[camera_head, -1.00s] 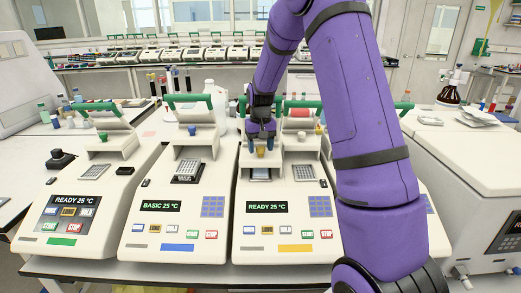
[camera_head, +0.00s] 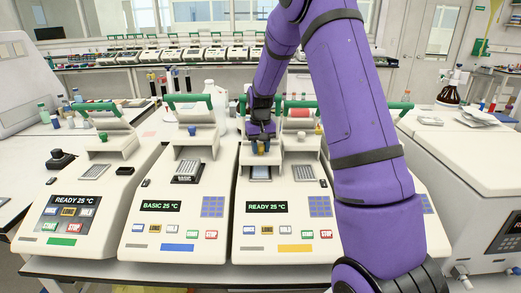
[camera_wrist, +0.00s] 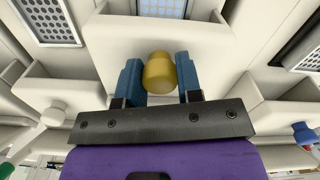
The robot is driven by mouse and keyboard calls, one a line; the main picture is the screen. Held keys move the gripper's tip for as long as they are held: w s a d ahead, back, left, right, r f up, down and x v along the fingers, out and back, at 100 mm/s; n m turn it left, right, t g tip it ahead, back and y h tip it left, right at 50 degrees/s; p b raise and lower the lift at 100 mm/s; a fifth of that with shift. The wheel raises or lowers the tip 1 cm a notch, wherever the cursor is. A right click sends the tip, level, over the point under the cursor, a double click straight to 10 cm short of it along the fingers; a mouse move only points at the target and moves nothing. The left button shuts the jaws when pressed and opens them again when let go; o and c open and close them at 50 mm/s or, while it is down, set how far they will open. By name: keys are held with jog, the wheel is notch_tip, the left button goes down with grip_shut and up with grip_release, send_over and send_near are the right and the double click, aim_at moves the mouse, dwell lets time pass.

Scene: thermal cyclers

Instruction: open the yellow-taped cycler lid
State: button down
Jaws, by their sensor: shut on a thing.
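The yellow-taped cycler (camera_head: 277,226) stands right of centre in the head view, with a yellow-orange strip (camera_head: 295,248) on its front and a screen reading READY 25 °C. A yellow knob (camera_head: 260,152) sits on the pale lid part behind its left well block (camera_head: 260,172). My gripper (camera_head: 261,149) is shut on this knob, with fingers pointing down at it. In the wrist view, the blue fingers of my gripper (camera_wrist: 160,80) flank the knob (camera_wrist: 160,73) on both sides. The well block (camera_wrist: 163,8) shows beyond it. My arm hides part of the cycler's right side.
A blue-taped cycler (camera_head: 177,225) stands close on the left, and a green-taped one (camera_head: 68,220) further left. A white machine (camera_head: 470,190) is at the right. Green bars (camera_head: 186,98) rise behind the cyclers. A white bottle (camera_head: 215,105) stands behind.

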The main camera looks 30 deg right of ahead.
jog(key=w+d, duration=0.3)
jog(key=w, duration=0.2)
jog(key=w+d, duration=0.2)
jog(key=w, duration=0.1)
jog(key=shift+w+d, duration=0.2)
jog(key=shift+d, duration=0.1)
jog(key=c, duration=0.8)
grip_release()
notch_tip(320, 180, up, 11)
jog(key=shift+f, duration=0.1)
